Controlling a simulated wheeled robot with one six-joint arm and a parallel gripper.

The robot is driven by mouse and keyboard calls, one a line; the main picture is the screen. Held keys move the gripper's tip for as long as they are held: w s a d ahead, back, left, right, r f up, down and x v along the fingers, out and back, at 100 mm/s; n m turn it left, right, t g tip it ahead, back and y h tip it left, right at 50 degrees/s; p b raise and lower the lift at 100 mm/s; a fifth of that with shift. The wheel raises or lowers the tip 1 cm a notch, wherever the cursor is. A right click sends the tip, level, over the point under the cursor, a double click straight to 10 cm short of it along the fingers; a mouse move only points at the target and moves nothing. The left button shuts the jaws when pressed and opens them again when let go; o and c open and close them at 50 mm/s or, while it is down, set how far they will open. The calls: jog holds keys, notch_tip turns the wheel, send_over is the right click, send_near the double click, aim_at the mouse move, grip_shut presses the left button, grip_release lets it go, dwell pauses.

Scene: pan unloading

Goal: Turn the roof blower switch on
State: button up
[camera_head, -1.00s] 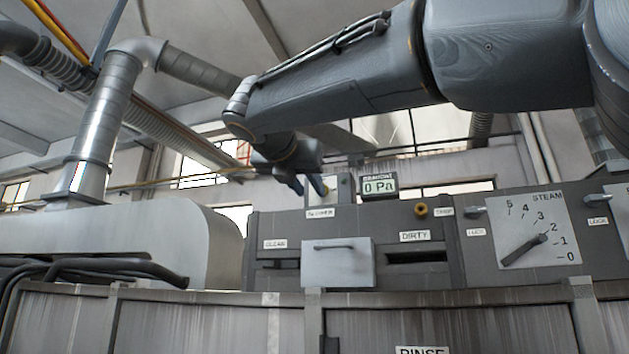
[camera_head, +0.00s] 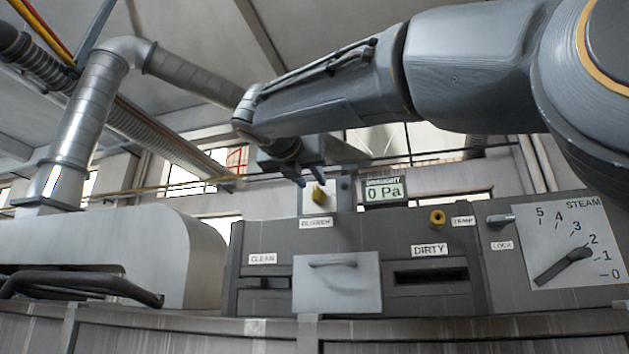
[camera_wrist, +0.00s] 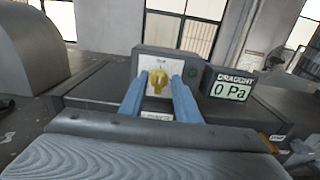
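The roof blower switch is a yellow knob (camera_head: 318,193) on a pale plate above a label that seems to read BLOWER (camera_head: 316,222). In the wrist view the knob (camera_wrist: 157,83) shows between my two blue fingers, its grip roughly upright. My gripper (camera_head: 311,178) is open and empty. In the head view its fingertips are just above and left of the knob. In the wrist view my gripper (camera_wrist: 158,90) points at the plate with a finger on each side of the knob. I cannot tell whether either finger touches it.
The draught display (camera_head: 384,190) right of the switch reads 0 Pa. A light drawer front (camera_head: 337,283) is below. A large duct (camera_head: 95,120) rises at left.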

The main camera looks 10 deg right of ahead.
aim_at(317, 194)
jog(key=shift+p+x, duration=0.4)
jog(key=shift+x, duration=1.15)
grip_shut()
